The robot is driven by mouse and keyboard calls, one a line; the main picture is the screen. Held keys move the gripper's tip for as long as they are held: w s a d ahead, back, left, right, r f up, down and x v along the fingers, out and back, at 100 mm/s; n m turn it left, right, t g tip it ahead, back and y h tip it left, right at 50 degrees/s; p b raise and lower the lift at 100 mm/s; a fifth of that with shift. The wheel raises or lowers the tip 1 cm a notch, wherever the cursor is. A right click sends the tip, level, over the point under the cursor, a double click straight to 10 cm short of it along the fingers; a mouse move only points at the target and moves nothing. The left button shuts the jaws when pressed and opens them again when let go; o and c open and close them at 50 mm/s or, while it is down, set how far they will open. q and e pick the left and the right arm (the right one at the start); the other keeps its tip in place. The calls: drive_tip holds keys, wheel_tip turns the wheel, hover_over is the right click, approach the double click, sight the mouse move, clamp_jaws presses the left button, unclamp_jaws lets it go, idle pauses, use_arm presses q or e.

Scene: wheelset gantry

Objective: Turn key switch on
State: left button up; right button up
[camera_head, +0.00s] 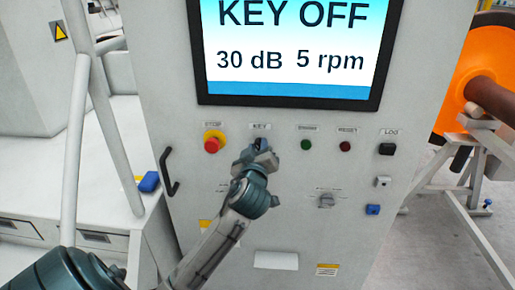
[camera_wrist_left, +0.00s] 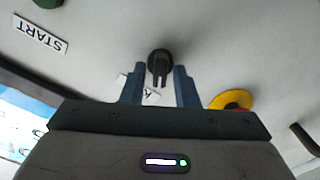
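The screen (camera_head: 292,45) on the panel reads "KEY OFF", "30 dB" and "5 rpm". In the head view my left gripper (camera_head: 260,146) is at the spot under the KEY label (camera_head: 260,126) and covers the key switch there. In the left wrist view the black key switch (camera_wrist_left: 160,66) shows just beyond and between the two blue fingers of my left gripper (camera_wrist_left: 159,80). The fingers are apart, with a gap on each side of the knob, so the gripper is open. My right gripper is not in view.
A red stop button on a yellow ring (camera_head: 213,142) is left of the key. A green button (camera_head: 306,145), a red button (camera_head: 345,146) and a black LOG box (camera_head: 387,149) are to the right. A rotary knob (camera_head: 326,200) is below. A black handle (camera_head: 170,172) sticks out at left.

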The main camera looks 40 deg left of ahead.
use_arm(q)
drive_tip(key=c, duration=0.4)
drive_tip(key=shift+c, duration=0.2)
drive_tip(key=shift+m, duration=0.4)
drive_tip(key=m+p, duration=0.3)
drive_tip(key=m, duration=0.2)
drive_tip(key=shift+d+r, duration=0.1)
drive_tip(key=shift+r, duration=0.05)
drive_tip(key=m+p, duration=0.2)
drive_tip(key=m, duration=0.4)
drive_tip(key=shift+w+d, duration=0.1)
drive_tip(key=shift+d, duration=0.05)
drive_tip(key=shift+p, duration=0.3)
drive_tip(key=o, duration=0.7)
